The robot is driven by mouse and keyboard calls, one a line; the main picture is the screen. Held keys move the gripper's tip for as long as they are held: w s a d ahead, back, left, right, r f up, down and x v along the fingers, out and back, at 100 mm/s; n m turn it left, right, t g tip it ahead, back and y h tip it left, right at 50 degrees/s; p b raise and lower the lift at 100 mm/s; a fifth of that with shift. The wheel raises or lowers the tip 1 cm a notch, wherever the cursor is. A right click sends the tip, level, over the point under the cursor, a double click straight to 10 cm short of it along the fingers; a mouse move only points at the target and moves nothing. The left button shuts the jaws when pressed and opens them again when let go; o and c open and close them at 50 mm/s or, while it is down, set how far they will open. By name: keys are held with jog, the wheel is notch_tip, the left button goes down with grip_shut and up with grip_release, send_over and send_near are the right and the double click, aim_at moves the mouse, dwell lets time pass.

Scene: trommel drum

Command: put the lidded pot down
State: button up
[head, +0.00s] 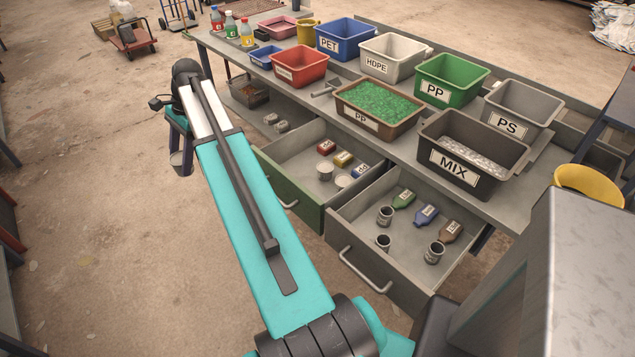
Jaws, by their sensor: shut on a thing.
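My gripper (181,152) hangs at the far end of my teal arm, at the left of the head view, over the floor beside the bench. It is shut on a small grey pot (181,168), which hangs below the fingers. The fingers and wrist hide the pot's top, so I cannot tell its lid. The left drawer (285,200) is open and holds red, yellow and blue bottles and pale pots with closed tops (325,172). The right drawer (365,262) is open and holds green, blue and brown bottles and open dark-mouthed pots (434,253).
The bench top (320,100) carries labelled bins, among them a MIX bin (470,158) and a brown PP bin (378,108). Small pots (275,122) stand on a lower surface left of the drawers. Open floor (80,200) lies left of my arm.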

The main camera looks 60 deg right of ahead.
jog(key=s+d+f+m+t+h+b, duration=0.1)
jog(key=s+d+f+m+b, duration=0.2)
jog(key=d, duration=0.4)
jog(key=s+d+f+m+t+b, duration=0.1)
jog(key=s+d+f+m+b, duration=0.15)
jog(key=s+d, duration=0.4)
jog(key=m+t+h+b, duration=0.1)
jog(key=m+h+b, duration=0.2)
jog(key=m+b, duration=0.55)
send_over(305, 179)
jog(key=s+a+p, duration=0.1)
jog(key=s+a, duration=0.2)
jog(key=a, duration=0.2)
notch_tip(305, 179, down, 10)
jog(key=r, duration=0.1)
jog(key=shift+w+d+f, duration=0.1)
jog(key=shift+d+f, duration=0.1)
jog(key=shift+f, duration=0.05)
jog(key=shift+f, duration=3.15)
jog(key=shift+f, duration=0.1)
jog(key=shift+f, duration=1.75)
jog(key=shift+f, duration=0.1)
